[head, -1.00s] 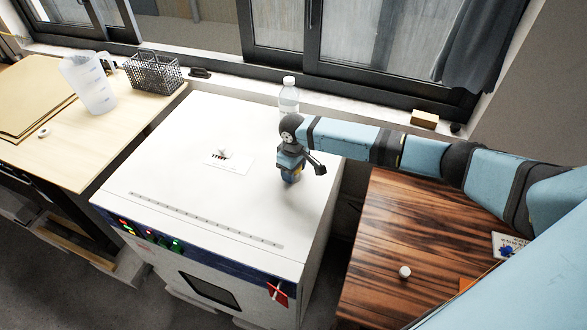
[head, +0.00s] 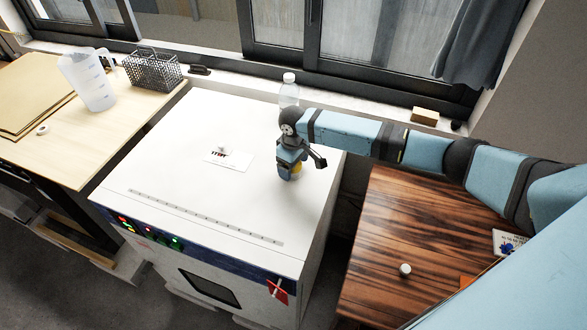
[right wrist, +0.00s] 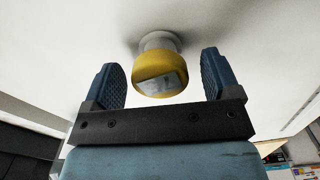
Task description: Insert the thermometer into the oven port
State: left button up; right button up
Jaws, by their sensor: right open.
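The thermometer (right wrist: 162,82) has a yellow round head with a small grey display. In the right wrist view its head meets a pale round collar (right wrist: 160,41) at the white oven top; its stem is hidden. In the head view a bit of its yellow head (head: 297,168) shows by the gripper's fingers. My right gripper (head: 291,172) is over the right part of the oven top (head: 200,190). In the right wrist view my right gripper (right wrist: 161,85) is open, one finger on each side of the yellow head, with gaps to both. My left gripper is out of view.
A clear bottle (head: 289,91) stands behind my right gripper. A white card (head: 232,162) with a small white item lies on the oven top. A wooden table (head: 375,240) is at right. A measuring jug (head: 90,82) and a wire basket (head: 153,72) stand on the left table.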

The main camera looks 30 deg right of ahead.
notch_tip(320, 180, up, 12)
jog(key=b, duration=0.1)
jog(key=shift+f, duration=0.15)
dwell(0.5)
